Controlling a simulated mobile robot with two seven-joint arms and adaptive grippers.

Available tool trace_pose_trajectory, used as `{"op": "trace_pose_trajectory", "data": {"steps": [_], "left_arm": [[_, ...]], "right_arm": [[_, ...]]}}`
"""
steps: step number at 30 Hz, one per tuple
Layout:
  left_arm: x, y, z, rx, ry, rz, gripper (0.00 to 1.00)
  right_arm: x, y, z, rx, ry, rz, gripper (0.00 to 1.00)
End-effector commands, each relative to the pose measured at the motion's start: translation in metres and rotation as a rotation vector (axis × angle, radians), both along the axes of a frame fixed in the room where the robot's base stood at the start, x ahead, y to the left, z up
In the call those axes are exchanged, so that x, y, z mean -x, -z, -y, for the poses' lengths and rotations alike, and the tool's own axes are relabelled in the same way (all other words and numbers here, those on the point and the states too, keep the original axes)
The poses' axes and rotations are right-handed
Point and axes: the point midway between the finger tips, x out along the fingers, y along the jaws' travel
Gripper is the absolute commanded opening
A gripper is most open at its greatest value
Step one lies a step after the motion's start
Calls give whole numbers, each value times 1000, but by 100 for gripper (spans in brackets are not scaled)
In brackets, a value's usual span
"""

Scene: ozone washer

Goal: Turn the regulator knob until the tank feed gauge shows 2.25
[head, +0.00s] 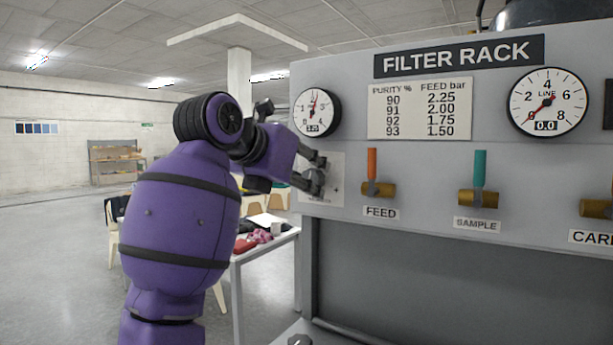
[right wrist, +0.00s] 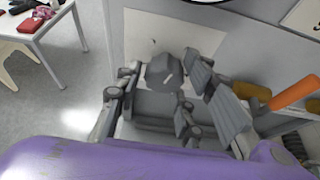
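The regulator knob (right wrist: 165,72) is a grey faceted knob with a white mark, on a pale plate on the rack front. My right gripper (right wrist: 160,82) has its fingers on either side of the knob, with a visible gap to each side, so it looks open. In the head view my right gripper (head: 317,174) reaches the plate from the left and mostly hides the knob. The tank feed gauge (head: 315,112) is a round white dial above the gripper. Its needle points nearly straight up; its small readout looks like 2.25, but is hard to read. My left gripper is out of view.
Right of the knob are the FEED valve (head: 378,188) with an orange lever and the SAMPLE valve (head: 478,197) with a teal lever. A purity chart (head: 420,109) and line gauge (head: 547,101) reading 0.0 sit above. A white table (head: 262,240) stands left of the rack.

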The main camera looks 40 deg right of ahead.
Motion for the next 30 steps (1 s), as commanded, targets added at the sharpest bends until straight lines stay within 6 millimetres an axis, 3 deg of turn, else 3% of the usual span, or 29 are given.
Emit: {"op": "trace_pose_trajectory", "data": {"steps": [13, 24, 30], "left_arm": [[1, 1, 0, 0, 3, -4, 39], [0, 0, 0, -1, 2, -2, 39], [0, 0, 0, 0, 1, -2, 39]], "right_arm": [[3, -3, -7, -1, 0, 0, 44], [28, -31, -70, -1, -3, 1, 44], [39, -42, -95, -1, -1, -1, 44]]}}
